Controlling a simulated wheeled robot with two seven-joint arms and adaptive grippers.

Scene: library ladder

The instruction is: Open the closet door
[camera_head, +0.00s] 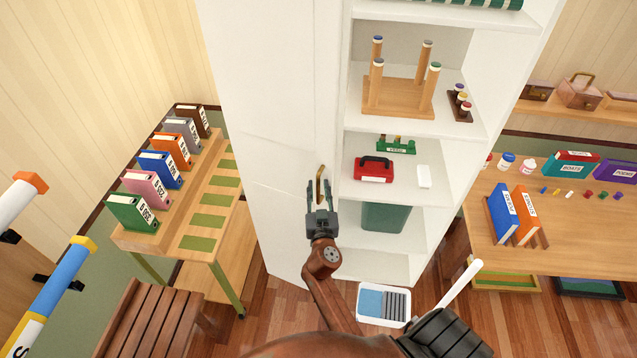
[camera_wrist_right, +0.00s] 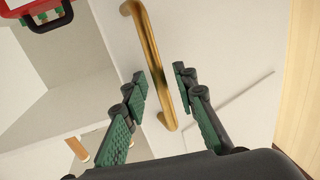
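The white closet door (camera_head: 268,110) forms the left part of the tall closet, beside open shelves. Its brass bar handle (camera_head: 320,183) is near the door's right edge. My right gripper (camera_head: 322,190) is open at the handle, with a finger to either side of it. In the right wrist view, the handle (camera_wrist_right: 147,43) runs between the two green-padded fingers (camera_wrist_right: 160,82), with gaps visible on both sides. The fingers do not appear closed on it. The exact depth of the fingertips around the bar is hard to tell. My left gripper is not in view.
Shelves on the right hold a wooden peg stand (camera_head: 398,94), a red case (camera_head: 374,169) and a green bin (camera_head: 384,217). A low table with binders (camera_head: 210,262) and a slatted bench (camera_head: 150,318) stand left. A white tray (camera_head: 383,318) lies on the floor below.

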